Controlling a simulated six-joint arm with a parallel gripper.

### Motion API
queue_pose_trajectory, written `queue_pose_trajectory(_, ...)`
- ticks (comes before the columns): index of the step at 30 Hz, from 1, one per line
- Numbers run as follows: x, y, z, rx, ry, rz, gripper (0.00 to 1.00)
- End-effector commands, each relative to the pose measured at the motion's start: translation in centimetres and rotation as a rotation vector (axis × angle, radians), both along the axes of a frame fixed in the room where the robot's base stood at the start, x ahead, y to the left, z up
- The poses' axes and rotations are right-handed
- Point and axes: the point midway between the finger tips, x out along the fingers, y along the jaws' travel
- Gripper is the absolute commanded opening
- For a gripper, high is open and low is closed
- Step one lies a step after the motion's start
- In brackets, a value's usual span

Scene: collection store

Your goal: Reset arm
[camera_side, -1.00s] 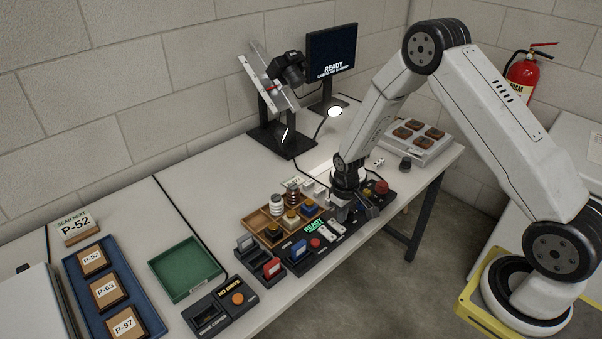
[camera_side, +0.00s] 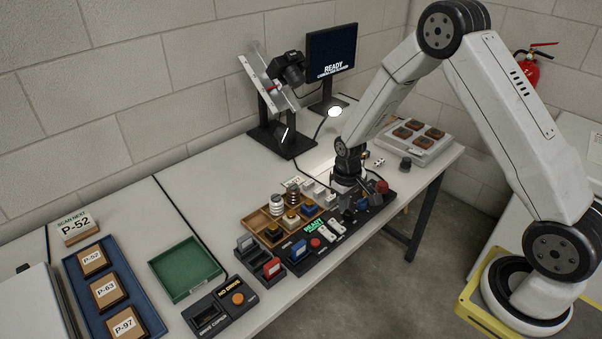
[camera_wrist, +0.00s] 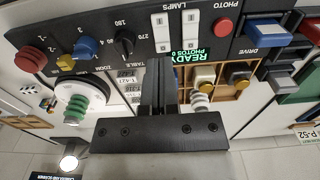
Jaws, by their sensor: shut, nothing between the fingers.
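My gripper (camera_side: 347,205) hangs over the black control panel (camera_side: 318,255) near the table's front edge. In the wrist view its fingers (camera_wrist: 158,75) are together with nothing between them, above the panel side marked LAMPS and TABLE. The panel carries a green READY display (camera_wrist: 187,51), white lamp switches (camera_wrist: 162,33), a red PHOTO button (camera_wrist: 224,27), a black dial (camera_wrist: 124,42), a blue knob (camera_wrist: 87,46) and a red knob (camera_wrist: 32,60). The gripper partly hides the panel in the side view. I cannot tell its exact height.
A wooden tray (camera_side: 254,222) with stamps stands behind the panel. A camera stand (camera_side: 262,120), lamp and monitor (camera_side: 331,52) stand at the back. A green tray (camera_side: 186,268), a blue tray (camera_side: 75,272) and a drive copier (camera_side: 220,306) are at left.

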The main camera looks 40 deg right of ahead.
Motion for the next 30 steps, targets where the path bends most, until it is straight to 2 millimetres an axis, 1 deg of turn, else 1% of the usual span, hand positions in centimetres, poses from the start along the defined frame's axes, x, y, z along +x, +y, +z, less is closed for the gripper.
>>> queue_pose_trajectory(7, -0.1, 0.1, 0.2, 0.000, -0.003, 0.000, 0.00)
queue_pose_trajectory(11, -0.3, 0.4, 1.1, -0.002, -0.013, 0.000, 0.00)
queue_pose_trajectory(14, -0.8, 0.9, 2.3, -0.004, -0.026, 0.001, 0.00)
queue_pose_trajectory(20, -2.6, 2.3, 5.6, -0.008, -0.065, 0.002, 0.00)
queue_pose_trajectory(24, -4.3, 3.4, 7.9, -0.010, -0.095, 0.003, 0.00)
queue_pose_trajectory(30, -7.1, 4.8, 10.7, -0.010, -0.140, 0.003, 0.00)
